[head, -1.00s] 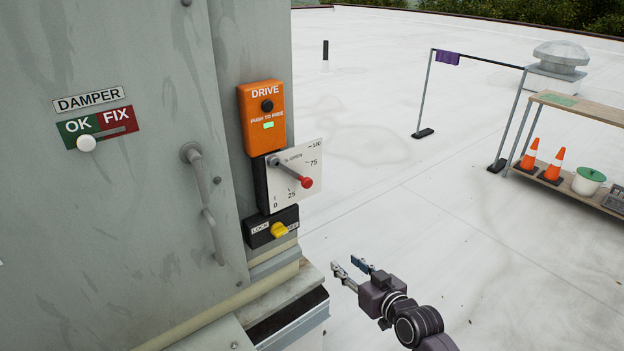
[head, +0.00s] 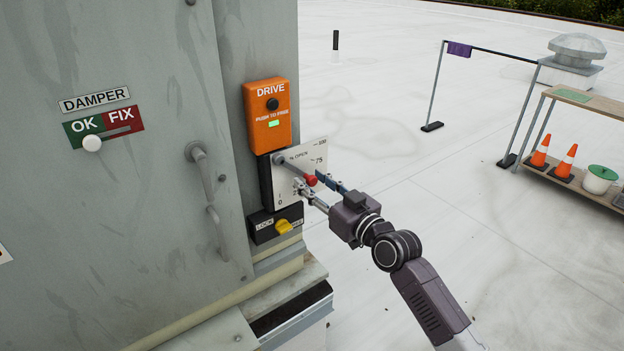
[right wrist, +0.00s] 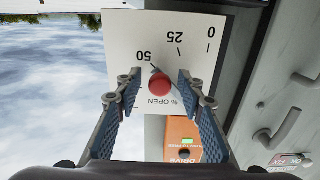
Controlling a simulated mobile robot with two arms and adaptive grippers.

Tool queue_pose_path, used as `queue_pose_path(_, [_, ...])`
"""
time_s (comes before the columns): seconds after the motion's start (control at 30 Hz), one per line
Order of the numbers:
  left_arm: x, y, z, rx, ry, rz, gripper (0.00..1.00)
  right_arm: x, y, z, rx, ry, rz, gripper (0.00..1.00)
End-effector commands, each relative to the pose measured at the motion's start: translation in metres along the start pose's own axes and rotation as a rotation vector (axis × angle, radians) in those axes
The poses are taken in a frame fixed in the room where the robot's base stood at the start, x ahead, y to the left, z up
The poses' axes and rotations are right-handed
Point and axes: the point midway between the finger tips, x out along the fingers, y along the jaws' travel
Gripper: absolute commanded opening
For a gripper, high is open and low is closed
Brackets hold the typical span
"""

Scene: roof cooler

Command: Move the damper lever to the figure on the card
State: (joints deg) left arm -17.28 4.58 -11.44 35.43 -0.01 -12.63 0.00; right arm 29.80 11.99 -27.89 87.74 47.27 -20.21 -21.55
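The damper lever has a red knob (head: 311,180) and slants down to the right over a white scale plate (head: 290,190) marked 0 to 100 % OPEN. In the right wrist view the red knob (right wrist: 160,84) shows near the 50 mark, with the plate upside down. My right gripper (head: 323,190) is open, its fingers on either side of the knob. In the right wrist view gaps show between the knob and both fingers (right wrist: 160,90). A white card edge (head: 4,254) shows at the far left; its figure is not visible. My left gripper is out of view.
An orange DRIVE box (head: 268,118) with a black button and lit green lamp sits above the plate. A yellow lock knob (head: 284,226) sits below. The DAMPER OK/FIX slider (head: 92,144) is at OK. A door handle (head: 208,200) sticks out left. Open roof lies right.

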Motion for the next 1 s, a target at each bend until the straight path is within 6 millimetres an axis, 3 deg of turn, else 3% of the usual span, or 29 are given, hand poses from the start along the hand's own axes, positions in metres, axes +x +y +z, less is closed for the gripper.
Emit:
queue_pose_path(0.37, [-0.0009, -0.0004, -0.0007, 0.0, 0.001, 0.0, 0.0, 0.0059, -0.0003, 0.0002, -0.001, 0.0, 0.0, 0.36])
queue_pose_path(0.7, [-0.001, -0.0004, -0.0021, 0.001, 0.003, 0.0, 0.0, 0.0056, 0.0004, 0.0, 0.0, 0.001, 0.001, 0.0])
queue_pose_path(1.0, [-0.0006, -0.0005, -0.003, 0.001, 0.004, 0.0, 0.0, 0.0055, 0.0017, -0.0017, -0.001, 0.004, 0.003, 0.0])
